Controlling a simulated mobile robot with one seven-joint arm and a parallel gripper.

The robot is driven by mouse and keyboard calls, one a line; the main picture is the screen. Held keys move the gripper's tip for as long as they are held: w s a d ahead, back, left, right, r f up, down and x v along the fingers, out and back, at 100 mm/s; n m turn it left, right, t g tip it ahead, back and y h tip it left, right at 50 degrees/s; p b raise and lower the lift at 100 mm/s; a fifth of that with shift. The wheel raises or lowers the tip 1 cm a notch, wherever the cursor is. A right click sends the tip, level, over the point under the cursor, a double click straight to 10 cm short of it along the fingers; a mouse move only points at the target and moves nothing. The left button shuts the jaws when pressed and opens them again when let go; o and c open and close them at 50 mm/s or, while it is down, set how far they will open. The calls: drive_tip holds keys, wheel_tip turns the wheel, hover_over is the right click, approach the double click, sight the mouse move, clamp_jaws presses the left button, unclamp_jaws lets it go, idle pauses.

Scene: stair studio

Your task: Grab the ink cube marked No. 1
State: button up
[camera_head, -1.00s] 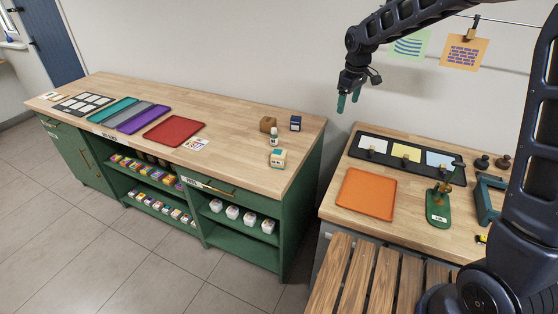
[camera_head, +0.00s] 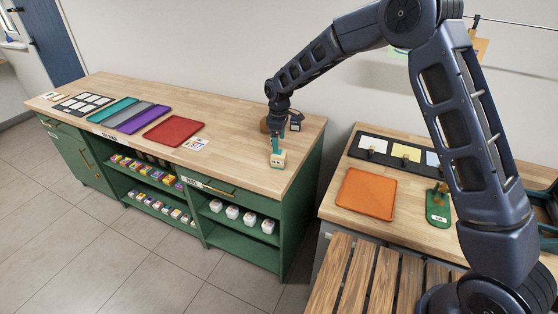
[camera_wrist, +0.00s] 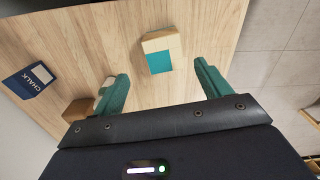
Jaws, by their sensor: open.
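A small cream cube with a teal face or band (camera_head: 279,160) sits near the right end of the wooden counter. Its label is too small to read, so I cannot confirm No. 1. In the wrist view the cube (camera_wrist: 158,43) lies ahead, between the lines of my two teal fingers and apart from both. My gripper (camera_head: 276,144) is open and empty, pointing down over the counter just behind the cube. In the wrist view my gripper (camera_wrist: 161,71) shows its fingers spread wide.
A dark blue box marked CHALK (camera_wrist: 28,80) and a brown block (camera_wrist: 77,110) stand left of my fingers. A small white patch (camera_wrist: 108,82) shows by the left finger, perhaps the bottle. A red tray (camera_head: 173,131) lies further left. The counter's edge is close right.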

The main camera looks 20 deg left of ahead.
sight(279, 153)
wheel_tip(279, 153, down, 4)
drive_tip(key=shift+s+d+f, duration=0.1)
drive_tip(key=shift+s+f, duration=0.05)
drive_tip(key=shift+f, duration=1.15)
drive_tip(key=shift+s+d+f, duration=0.1)
drive_tip(key=shift+s+f, duration=0.05)
drive_tip(key=shift+f, duration=1.15)
drive_tip(key=shift+c, duration=0.5)
drive_tip(key=c, duration=1)
